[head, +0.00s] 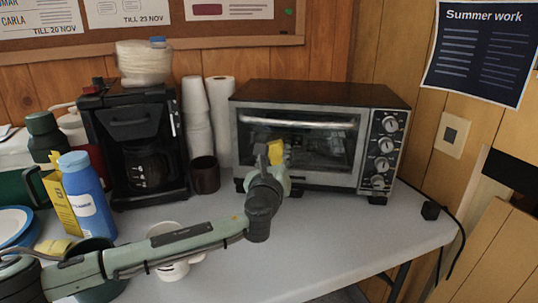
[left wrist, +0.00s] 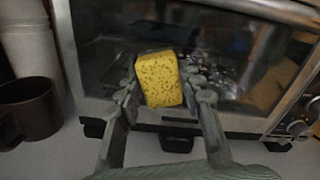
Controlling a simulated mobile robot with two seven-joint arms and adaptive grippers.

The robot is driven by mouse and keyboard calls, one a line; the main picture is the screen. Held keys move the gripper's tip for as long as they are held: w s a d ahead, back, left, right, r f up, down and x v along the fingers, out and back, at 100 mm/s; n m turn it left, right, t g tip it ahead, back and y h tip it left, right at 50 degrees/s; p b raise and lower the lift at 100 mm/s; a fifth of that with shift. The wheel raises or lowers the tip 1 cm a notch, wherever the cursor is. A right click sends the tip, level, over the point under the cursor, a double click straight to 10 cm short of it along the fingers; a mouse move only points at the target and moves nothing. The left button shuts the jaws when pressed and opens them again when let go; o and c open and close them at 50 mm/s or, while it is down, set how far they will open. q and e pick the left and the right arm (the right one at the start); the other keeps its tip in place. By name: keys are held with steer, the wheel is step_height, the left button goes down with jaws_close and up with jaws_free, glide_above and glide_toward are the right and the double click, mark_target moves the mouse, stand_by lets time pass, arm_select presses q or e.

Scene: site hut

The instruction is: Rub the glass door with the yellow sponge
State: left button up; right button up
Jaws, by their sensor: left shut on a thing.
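The toaster oven stands at the back of the table, and its closed glass door (head: 325,150) faces me under a bright handle. My left gripper (head: 270,157) is in front of the left half of the door. It is shut on the yellow sponge (head: 276,150). In the left wrist view the speckled yellow sponge (left wrist: 160,78) sits between both fingers of the left gripper (left wrist: 161,92), with the dark glass door (left wrist: 95,52) behind it. I cannot tell whether the sponge touches the glass. My right gripper is out of view.
A black coffee maker (head: 133,135), paper cup stacks (head: 197,115) and a dark brown mug (head: 205,175) stand left of the oven. A white cup (head: 172,268) is behind my left forearm; a blue bottle (head: 86,198) is further left. The table's right front is clear.

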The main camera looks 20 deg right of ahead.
mark_target(304, 151)
arm_select(q)
steer(key=shift+s+d+r, duration=0.1)
steer(key=shift+s+d, duration=0.65)
steer(key=shift+d, duration=0.75)
steer(key=shift+s+d+f, duration=0.1)
steer(key=shift+s+d, duration=0.65)
steer(key=shift+d, duration=0.7)
steer(key=shift+s+d+r, duration=0.1)
steer(key=shift+s+d, duration=0.65)
steer(key=shift+d, duration=0.75)
steer(key=shift+w+a+p, duration=0.15)
steer(key=shift+w+a, duration=0.2)
steer(key=shift+a, duration=0.4)
steer(key=shift+w+a+p, duration=0.15)
steer(key=shift+w+a, duration=0.2)
steer(key=shift+a, duration=0.35)
steer(key=shift+w+a, duration=0.7)
steer(key=shift+a, duration=0.65)
steer(key=shift+w+a, duration=0.7)
steer(key=shift+a, duration=0.65)
steer(key=shift+w+a, duration=0.7)
steer(key=shift+a, duration=0.65)
steer(key=v, duration=0.6)
steer(key=shift+s, duration=0.2)
steer(key=shift+v, duration=1.35)
